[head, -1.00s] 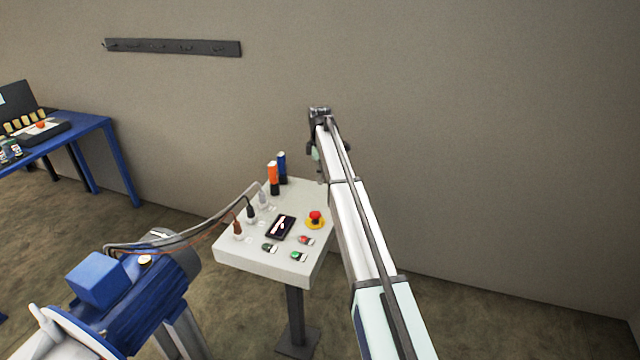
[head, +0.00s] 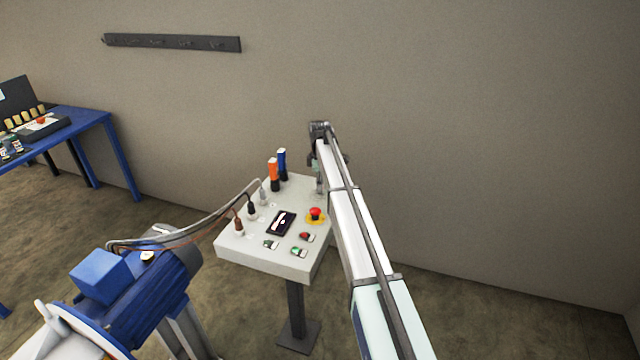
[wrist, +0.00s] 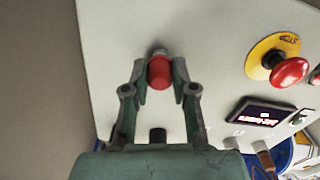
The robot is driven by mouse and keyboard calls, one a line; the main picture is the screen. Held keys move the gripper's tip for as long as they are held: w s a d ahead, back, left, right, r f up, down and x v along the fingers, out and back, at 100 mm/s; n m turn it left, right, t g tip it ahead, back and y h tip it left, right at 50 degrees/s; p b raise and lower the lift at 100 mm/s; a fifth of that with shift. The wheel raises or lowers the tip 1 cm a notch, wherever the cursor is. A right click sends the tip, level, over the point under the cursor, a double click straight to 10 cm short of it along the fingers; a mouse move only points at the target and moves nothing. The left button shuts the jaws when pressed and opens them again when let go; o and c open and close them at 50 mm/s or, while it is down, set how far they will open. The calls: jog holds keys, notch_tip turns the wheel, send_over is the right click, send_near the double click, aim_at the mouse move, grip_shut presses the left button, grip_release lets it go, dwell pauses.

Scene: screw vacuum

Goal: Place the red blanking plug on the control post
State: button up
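The red blanking plug (wrist: 159,73) sits between the two fingertips of my gripper (wrist: 160,78) in the wrist view, and the fingers look closed on its sides. A small grey round part shows just beyond the plug; I cannot tell whether it belongs to the plug or the panel. The control post's pale panel (head: 262,262) is in the head view, and its face also fills much of the wrist view (wrist: 205,50). My gripper (head: 318,186) is low over the panel's back right corner, partly hidden by my arm. Contact between plug and panel cannot be told.
The red emergency-stop button (head: 316,213), a small display (head: 281,223) and several buttons are on the panel. An orange cylinder (head: 273,175) and a blue one (head: 282,163) stand at its back. Cables run to a blue motor (head: 140,290). A blue table (head: 90,125) is far left.

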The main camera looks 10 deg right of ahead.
jog(key=shift+o, duration=1.3)
notch_tip(320, 180, up, 12)
jog(key=b, duration=0.3)
jog(key=shift+s, duration=0.1)
